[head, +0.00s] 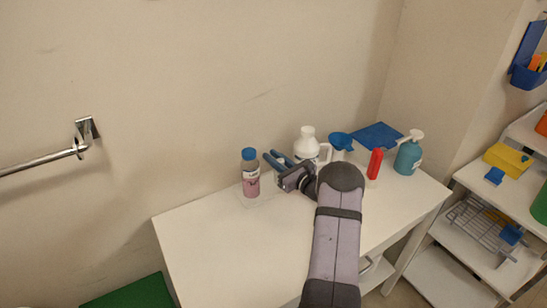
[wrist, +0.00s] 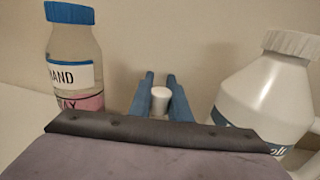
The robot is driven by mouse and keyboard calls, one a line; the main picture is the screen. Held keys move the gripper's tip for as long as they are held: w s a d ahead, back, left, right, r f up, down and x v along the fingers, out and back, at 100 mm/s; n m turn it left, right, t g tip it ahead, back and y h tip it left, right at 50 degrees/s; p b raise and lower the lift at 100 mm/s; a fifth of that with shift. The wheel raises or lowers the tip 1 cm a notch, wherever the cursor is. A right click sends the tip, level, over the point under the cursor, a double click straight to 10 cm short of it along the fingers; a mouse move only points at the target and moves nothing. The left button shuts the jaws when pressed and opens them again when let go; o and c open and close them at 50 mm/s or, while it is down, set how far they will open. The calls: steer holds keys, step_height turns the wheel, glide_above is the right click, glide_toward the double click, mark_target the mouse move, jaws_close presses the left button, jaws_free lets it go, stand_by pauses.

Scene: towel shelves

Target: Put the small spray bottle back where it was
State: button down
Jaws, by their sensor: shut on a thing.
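My gripper (head: 277,161) reaches over the white table near the wall, with its two blue fingers shut on the small spray bottle (wrist: 159,99). Only the bottle's round white top shows between the fingers in the wrist view; its body is hidden behind my gripper. The white top also shows faintly between the fingers in the head view. The gripper is between a clear bottle with a blue cap and pink contents (head: 250,174) on the left and a white jug (head: 306,144) on the right. I cannot tell whether the held bottle touches the table.
The white table (head: 205,250) is bare at its front left. Right of the jug are a blue funnel (head: 341,140), a red bottle (head: 375,163), a blue cloth (head: 377,135) and a teal pump bottle (head: 408,156). A shelf unit (head: 470,180) stands at the right.

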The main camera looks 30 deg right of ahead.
steer(key=shift+f, duration=0.2)
steer(key=c, duration=1.7)
jaws_free()
steer(key=shift+r, duration=0.1)
steer(key=shift+o, duration=0.2)
steer(key=shift+r, duration=0.15)
steer(key=shift+s+d, duration=0.1)
steer(key=shift+s, duration=0.25)
steer(key=s, duration=0.3)
steer(key=s+d+b, duration=0.1)
steer(key=s, duration=0.3)
steer(key=s+b, duration=0.1)
steer(key=s, duration=0.3)
steer(key=shift+s+d, duration=0.1)
steer(key=shift+d, duration=0.2)
